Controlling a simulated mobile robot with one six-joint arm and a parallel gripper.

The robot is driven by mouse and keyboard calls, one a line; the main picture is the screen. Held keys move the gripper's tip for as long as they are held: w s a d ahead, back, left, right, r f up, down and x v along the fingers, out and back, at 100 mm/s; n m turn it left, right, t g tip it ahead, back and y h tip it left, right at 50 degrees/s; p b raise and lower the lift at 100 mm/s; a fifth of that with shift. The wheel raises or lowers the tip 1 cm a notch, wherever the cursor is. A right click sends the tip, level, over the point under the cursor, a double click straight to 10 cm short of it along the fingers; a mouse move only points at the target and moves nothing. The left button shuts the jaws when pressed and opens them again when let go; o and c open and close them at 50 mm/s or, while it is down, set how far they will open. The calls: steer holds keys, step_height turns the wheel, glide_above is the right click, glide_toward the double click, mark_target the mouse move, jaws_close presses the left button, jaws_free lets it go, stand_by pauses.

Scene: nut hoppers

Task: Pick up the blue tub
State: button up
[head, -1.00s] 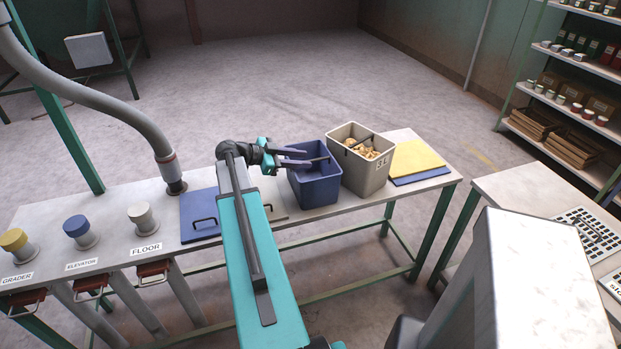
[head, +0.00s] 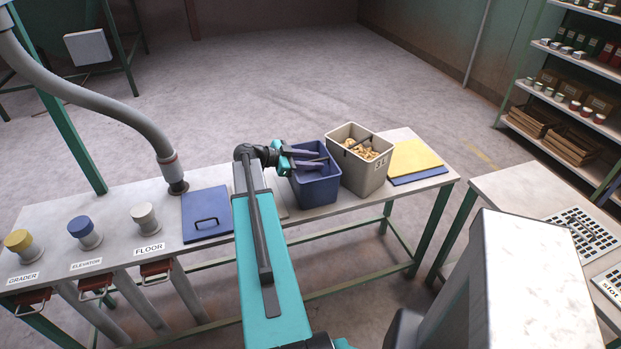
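The blue tub (head: 316,191) stands upright on the long bench, left of the beige tub. A dark bar handle (head: 322,158) spans its open top. My gripper (head: 322,159) reaches in from the left, its fingers pointing right over the tub's mouth. The two purple-grey fingers show a gap between them, so it is open. The handle's bar is at the fingertips; whether the fingers touch it cannot be told. The tub's inside is partly hidden by the fingers and looks empty.
A beige tub (head: 367,179) holding tan nuts stands close on the right. Yellow (head: 416,158) and blue sheets lie beyond it. A blue lid with a handle (head: 207,222) lies to the left, near capped ports and a hose (head: 149,135). A second table (head: 510,195) is at right.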

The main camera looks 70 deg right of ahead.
jaws_close()
stand_by(1.4)
